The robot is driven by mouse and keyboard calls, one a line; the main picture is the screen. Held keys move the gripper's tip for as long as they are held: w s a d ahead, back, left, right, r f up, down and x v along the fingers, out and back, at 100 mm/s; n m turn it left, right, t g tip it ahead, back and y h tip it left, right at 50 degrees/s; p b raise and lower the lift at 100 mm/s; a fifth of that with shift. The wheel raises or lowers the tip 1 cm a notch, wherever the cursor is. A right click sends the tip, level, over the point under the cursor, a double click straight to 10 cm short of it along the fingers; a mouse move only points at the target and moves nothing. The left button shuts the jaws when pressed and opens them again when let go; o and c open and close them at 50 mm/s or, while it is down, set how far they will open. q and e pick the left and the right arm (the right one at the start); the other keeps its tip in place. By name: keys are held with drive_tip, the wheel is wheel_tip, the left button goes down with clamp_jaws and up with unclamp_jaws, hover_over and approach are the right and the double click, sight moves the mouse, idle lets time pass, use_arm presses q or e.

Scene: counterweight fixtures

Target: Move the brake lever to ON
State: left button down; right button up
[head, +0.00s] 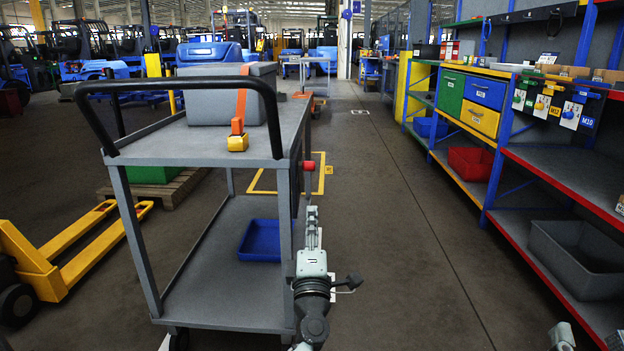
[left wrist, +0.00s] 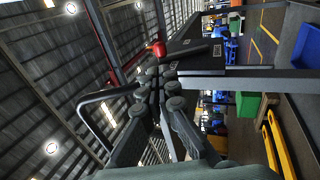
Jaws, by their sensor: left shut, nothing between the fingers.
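The brake lever (head: 308,166) shows as a red knob at the right side of the grey cart (head: 190,147), near the top shelf. In the left wrist view the red knob (left wrist: 158,49) stands just past my fingertips, beside a dark plate (left wrist: 195,45) on the cart. The lever's ON and OFF marks cannot be read. My left gripper (head: 312,213) is shut and empty, pointing forward below the knob; its closed fingers (left wrist: 158,88) look apart from the knob. My right gripper (head: 562,336) is only partly in view at the bottom right.
A grey box with an orange strap and buckle (head: 238,142) sits on the cart; a blue bin (head: 260,240) is on its lower shelf. A yellow pallet jack (head: 60,255) stands left. A shelf rack (head: 560,180) stands right. The aisle floor (head: 410,240) between is clear.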

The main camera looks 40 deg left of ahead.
sight(312, 169)
use_arm(q)
drive_tip(key=x, duration=1.1)
drive_tip(key=shift+w+a+r, duration=0.1)
drive_tip(key=shift+w+a, duration=0.1)
drive_tip(key=shift+w, duration=0.15)
use_arm(e)
drive_tip(key=shift+w+f, duration=0.15)
drive_tip(key=shift+f, duration=0.3)
